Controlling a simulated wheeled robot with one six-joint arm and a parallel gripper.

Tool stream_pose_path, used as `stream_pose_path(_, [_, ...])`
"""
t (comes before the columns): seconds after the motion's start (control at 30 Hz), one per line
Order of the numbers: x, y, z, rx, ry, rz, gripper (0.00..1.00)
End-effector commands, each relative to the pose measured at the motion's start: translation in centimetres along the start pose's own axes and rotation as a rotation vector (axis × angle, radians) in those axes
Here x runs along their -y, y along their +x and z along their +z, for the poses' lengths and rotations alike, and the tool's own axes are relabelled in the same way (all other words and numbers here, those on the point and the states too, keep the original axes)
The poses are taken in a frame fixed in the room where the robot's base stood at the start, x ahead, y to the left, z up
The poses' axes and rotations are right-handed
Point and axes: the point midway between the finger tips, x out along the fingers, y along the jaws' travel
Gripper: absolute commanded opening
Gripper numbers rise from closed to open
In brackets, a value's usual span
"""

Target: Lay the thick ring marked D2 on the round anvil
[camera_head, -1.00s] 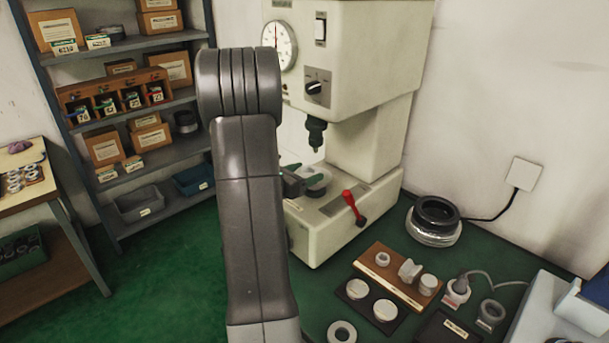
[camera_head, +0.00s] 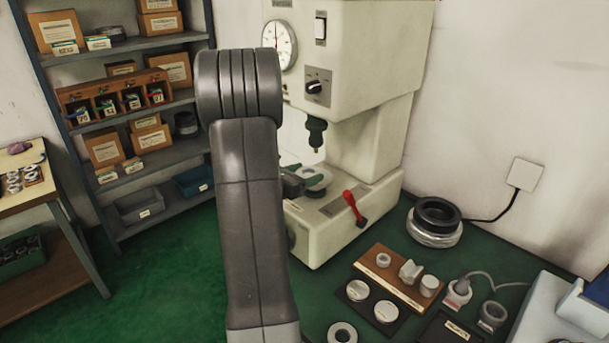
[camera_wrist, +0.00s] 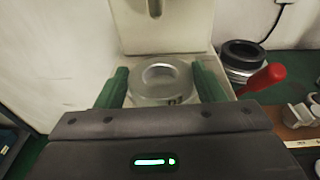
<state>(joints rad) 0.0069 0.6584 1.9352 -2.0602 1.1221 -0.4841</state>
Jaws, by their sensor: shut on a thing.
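A thick pale metal ring (camera_wrist: 160,93) sits between the two green fingers of my gripper (camera_wrist: 160,74) in the wrist view. The fingers are shut on the ring's sides.
The press ram (camera_head: 316,132) hangs above the ring. A red lever (camera_head: 353,205) stands close on the right. A dark ring stack (camera_head: 436,222) and a wooden block of small parts (camera_head: 398,279) lie on the green bench. Shelving (camera_head: 135,110) stands left.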

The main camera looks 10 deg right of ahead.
Motion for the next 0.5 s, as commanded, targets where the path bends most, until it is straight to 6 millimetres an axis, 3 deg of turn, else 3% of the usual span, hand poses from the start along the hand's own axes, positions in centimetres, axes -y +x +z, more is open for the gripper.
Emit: stream_pose_path(0.5, [-0.02, 0.1, -0.58, 0.002, 0.002, 0.0, 0.29])
